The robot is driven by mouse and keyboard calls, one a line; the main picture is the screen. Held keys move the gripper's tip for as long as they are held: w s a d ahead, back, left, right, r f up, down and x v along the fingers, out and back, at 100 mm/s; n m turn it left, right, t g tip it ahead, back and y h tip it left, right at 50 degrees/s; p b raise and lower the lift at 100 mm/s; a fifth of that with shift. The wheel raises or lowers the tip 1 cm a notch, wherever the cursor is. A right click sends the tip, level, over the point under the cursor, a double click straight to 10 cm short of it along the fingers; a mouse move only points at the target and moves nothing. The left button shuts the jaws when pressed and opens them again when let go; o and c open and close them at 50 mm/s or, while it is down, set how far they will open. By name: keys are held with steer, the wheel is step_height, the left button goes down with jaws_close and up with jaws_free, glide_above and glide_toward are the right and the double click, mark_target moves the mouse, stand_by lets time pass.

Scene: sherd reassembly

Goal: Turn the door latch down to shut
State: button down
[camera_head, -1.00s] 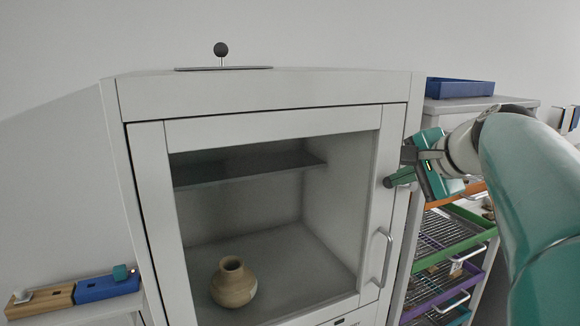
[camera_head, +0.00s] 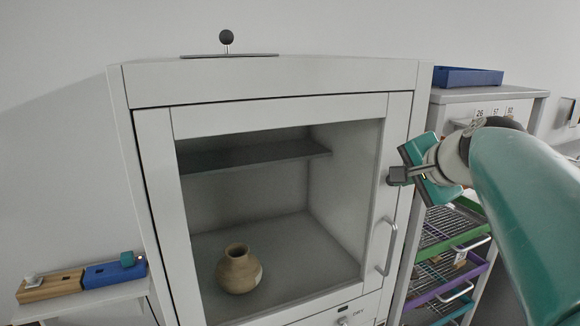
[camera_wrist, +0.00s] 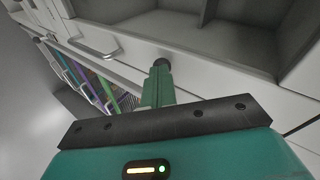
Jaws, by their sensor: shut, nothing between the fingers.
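The door latch (camera_head: 397,175) is a dark grey piece on the right side of the white cabinet's front, above the door handle. It appears to lie roughly sideways, partly covered by my gripper. The glazed cabinet door (camera_head: 384,140) looks closed in its frame. My gripper (camera_wrist: 160,75) is shut and empty, its green fingers pointing at the cabinet front. In the wrist view the dark round end of the latch (camera_wrist: 161,63) shows at the fingertips. I cannot tell whether they touch.
A curved door handle (camera_head: 387,247) sits below the latch. A clay pot (camera_head: 238,270) stands inside the cabinet. To the right is a rack of coloured wire trays (camera_head: 450,232) with a blue bin (camera_head: 467,77) above. A low ledge with blocks (camera_head: 80,280) is at left.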

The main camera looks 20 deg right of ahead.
steer(key=shift+r, duration=0.85)
